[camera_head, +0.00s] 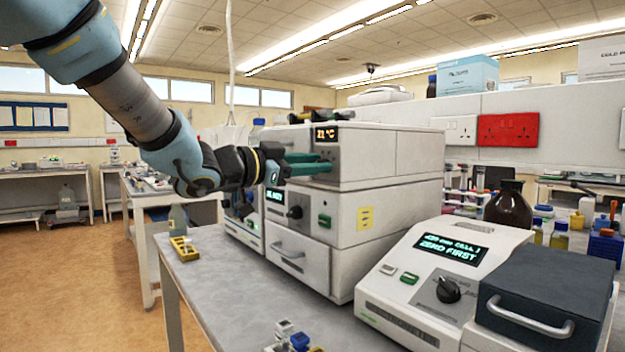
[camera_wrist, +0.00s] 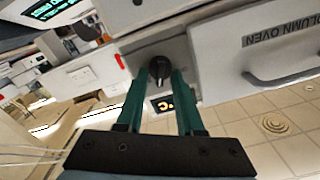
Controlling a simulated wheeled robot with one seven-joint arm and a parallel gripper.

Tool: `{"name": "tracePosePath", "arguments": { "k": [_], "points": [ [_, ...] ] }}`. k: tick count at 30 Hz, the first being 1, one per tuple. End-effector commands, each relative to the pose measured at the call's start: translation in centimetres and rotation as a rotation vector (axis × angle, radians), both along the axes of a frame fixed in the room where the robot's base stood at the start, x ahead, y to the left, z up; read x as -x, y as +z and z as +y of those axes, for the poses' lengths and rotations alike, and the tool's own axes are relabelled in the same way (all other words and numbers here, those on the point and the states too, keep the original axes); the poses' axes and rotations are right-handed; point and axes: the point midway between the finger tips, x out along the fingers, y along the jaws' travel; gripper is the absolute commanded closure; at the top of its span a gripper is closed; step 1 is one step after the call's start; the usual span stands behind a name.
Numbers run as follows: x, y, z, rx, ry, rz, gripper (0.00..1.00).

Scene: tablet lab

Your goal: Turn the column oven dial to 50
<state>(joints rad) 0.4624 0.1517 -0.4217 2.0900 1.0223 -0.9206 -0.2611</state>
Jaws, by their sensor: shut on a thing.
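The column oven (camera_head: 375,155) is the top unit of the white stack in the head view, with a small lit display (camera_head: 326,134) that seems to read 21 °C. In the wrist view its door (camera_wrist: 255,45) carries the label COLUMN OVEN, upside of the picture being turned. The black oven dial (camera_wrist: 160,68) sits between the tips of my gripper's green fingers (camera_wrist: 161,76). My gripper (camera_head: 328,164) reaches the oven front from the left and is shut on the dial. The fingers mostly hide the dial in the head view.
Below the oven is a unit with its own black knob (camera_head: 295,212) and green button (camera_head: 324,221). A white instrument (camera_head: 405,300) reading ZERO FIRST stands at front right. A brown bottle (camera_head: 508,203) stands behind it. A yellow rack (camera_head: 184,249) lies on the bench at left.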

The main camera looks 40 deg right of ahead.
Motion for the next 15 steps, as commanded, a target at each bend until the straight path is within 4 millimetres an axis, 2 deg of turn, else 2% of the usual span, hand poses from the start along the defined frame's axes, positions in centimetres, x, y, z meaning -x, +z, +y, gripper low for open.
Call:
{"name": "tracePosePath", "arguments": {
  "k": [1,15],
  "points": [
    [0.08,-0.62,0.0,0.003,0.0,-0.046,1.0],
    [0.3,-0.69,0.03,0.025,0.001,-0.442,1.0]
  ]
}}
